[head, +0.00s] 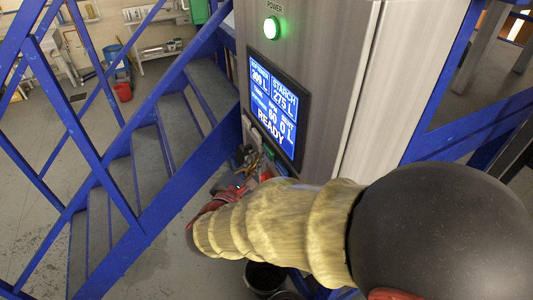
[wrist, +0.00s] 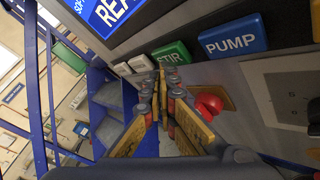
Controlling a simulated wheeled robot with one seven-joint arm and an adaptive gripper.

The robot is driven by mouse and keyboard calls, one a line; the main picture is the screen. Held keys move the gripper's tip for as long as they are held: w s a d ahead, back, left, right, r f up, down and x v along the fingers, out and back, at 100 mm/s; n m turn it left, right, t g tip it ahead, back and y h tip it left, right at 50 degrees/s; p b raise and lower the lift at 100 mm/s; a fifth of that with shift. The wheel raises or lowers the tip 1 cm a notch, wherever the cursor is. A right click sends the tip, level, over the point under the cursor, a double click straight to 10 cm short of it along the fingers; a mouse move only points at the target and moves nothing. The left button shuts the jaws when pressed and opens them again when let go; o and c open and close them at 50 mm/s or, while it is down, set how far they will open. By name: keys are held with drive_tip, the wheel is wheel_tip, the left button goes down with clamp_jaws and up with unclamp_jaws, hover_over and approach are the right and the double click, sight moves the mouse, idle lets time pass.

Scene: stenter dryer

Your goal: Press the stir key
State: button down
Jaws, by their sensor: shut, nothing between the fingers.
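The stir key (wrist: 174,54) is a green rectangular key lettered STIR on the grey cabinet front in the wrist view. My gripper (wrist: 162,78) is shut and empty, and its fingertips reach up to the key's left part and cover a bit of it. I cannot tell whether the tips touch the key. In the head view my gripper (head: 257,166) is beside the keys below the screen, largely hidden by my arm.
A blue PUMP key (wrist: 233,36) is right of the stir key; white keys (wrist: 132,66) are left. A red knob (wrist: 209,103) sits below. The screen (head: 275,108) reads READY, under a lit green POWER lamp (head: 271,27). Blue-railed stairs (head: 150,150) stand left.

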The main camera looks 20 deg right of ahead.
drive_tip(key=shift+w+d, duration=0.1)
drive_tip(key=shift+d, duration=0.45)
idle(0.9)
drive_tip(key=shift+a, duration=0.1)
drive_tip(key=shift+a+b, duration=0.35)
drive_tip(key=shift+a, duration=0.45)
drive_tip(key=a, duration=0.2)
drive_tip(key=s+a, duration=0.1)
drive_tip(key=a, duration=0.2)
drive_tip(key=shift+s, duration=0.15)
idle(0.3)
idle(0.7)
